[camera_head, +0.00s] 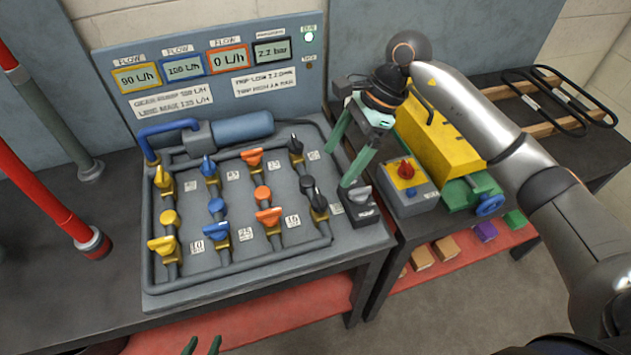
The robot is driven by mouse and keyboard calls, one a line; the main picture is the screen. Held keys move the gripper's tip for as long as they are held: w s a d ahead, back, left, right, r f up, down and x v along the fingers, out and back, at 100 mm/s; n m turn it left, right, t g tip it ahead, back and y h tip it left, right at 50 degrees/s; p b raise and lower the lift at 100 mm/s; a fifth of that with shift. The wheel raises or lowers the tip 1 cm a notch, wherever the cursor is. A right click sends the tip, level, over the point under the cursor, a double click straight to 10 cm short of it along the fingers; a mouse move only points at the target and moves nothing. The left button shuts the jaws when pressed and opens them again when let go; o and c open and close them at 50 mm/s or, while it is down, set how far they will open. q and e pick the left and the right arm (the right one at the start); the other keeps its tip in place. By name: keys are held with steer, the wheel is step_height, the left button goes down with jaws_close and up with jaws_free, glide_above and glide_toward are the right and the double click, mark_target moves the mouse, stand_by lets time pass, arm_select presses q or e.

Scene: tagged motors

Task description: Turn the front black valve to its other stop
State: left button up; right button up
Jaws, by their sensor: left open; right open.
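The front black valve (318,202) is at the near right of the pipe board (205,286), at the end of the black column. Its dark handle lies slanted over a brass body. A round black knob (307,182) is just behind it, and the rear black valve (296,147) is further back. My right gripper (337,168) is open and empty, with green fingers pointing down at the board's right edge, a little behind and right of the front black valve. I see no contact with it. My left gripper (202,345) shows only its open green fingertips at the bottom edge.
Yellow, blue and orange valves (268,216) stand left of the black column. A grey lever on a dark block (361,206) stands close to its right. A red knob box (406,175) and yellow machine (435,130) are further right. Display panel (205,75) rises behind.

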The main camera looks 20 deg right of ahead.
mark_target(321, 197)
steer(key=shift+h, duration=0.4)
steer(key=x, duration=0.4)
steer(key=p+x, duration=0.1)
steer(key=x, duration=0.2)
steer(key=d+p+x, duration=0.1)
steer(key=x, duration=0.3)
steer(key=shift+w+a+f, duration=0.15)
steer(key=shift+w+f, duration=0.2)
steer(key=shift+f, duration=0.1)
steer(key=c, duration=1.4)
steer(key=shift+o, duration=0.2)
